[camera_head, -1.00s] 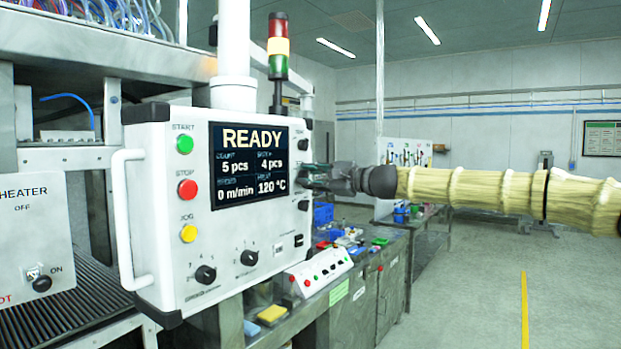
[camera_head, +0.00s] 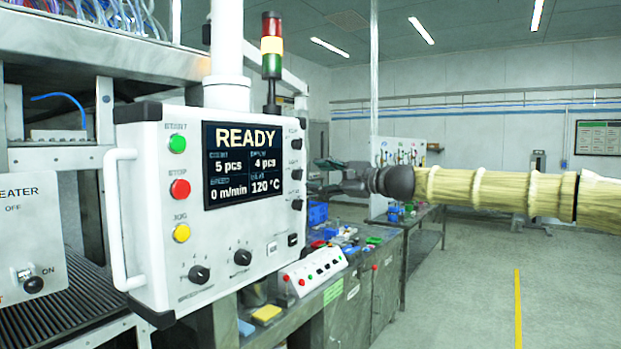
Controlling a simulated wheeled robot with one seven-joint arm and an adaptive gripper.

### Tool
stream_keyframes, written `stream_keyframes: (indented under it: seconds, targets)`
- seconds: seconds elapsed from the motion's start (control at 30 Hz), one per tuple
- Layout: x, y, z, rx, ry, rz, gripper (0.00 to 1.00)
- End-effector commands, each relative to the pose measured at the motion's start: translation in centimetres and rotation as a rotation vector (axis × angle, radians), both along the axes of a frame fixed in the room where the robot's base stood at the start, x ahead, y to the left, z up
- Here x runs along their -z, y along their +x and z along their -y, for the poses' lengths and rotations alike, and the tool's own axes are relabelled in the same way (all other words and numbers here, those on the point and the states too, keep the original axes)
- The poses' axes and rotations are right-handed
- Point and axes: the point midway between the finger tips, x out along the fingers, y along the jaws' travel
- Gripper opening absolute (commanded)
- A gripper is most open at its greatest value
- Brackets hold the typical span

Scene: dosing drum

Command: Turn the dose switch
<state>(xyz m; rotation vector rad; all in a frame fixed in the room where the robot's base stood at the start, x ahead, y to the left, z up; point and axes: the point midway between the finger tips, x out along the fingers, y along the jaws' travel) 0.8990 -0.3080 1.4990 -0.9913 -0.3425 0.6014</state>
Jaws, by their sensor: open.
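A white control panel (camera_head: 150,240) hangs at the left, its dark screen (camera_head: 244,165) reading READY, 5 pcs, 4 pcs, 0 m/min and 120 °C. Three small black switches run down its right side: upper (camera_head: 296,144), middle (camera_head: 296,175) and lower (camera_head: 296,205). Two black rotary knobs sit at the bottom, left (camera_head: 199,275) and right (camera_head: 242,258). The small labels are too blurred to tell which is the dose switch. My gripper (camera_head: 322,177) is open and empty, just right of the panel's edge, level with the middle switch and apparently apart from it.
Green (camera_head: 177,144), red (camera_head: 180,189) and yellow (camera_head: 181,233) buttons line the panel's left, beside a white handle (camera_head: 115,220). A bench (camera_head: 350,305) with a small button box (camera_head: 313,270) stands below right. Open floor lies at the right.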

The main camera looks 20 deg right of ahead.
Motion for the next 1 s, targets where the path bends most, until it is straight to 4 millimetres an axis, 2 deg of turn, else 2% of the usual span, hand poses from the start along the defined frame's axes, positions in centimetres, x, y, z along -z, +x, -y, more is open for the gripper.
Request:
stream_keyframes:
  seconds: [0.2,0.5,1.0]
  targets:
    - [-0.1,-2.3,1.8,0.001,0.001,0.001,0.51]
    - [0.0,-4.5,3.5,0.001,-0.001,0.0,0.51]
    - [0.1,-5.2,4.1,0.0,0.0,-0.002,0.51]
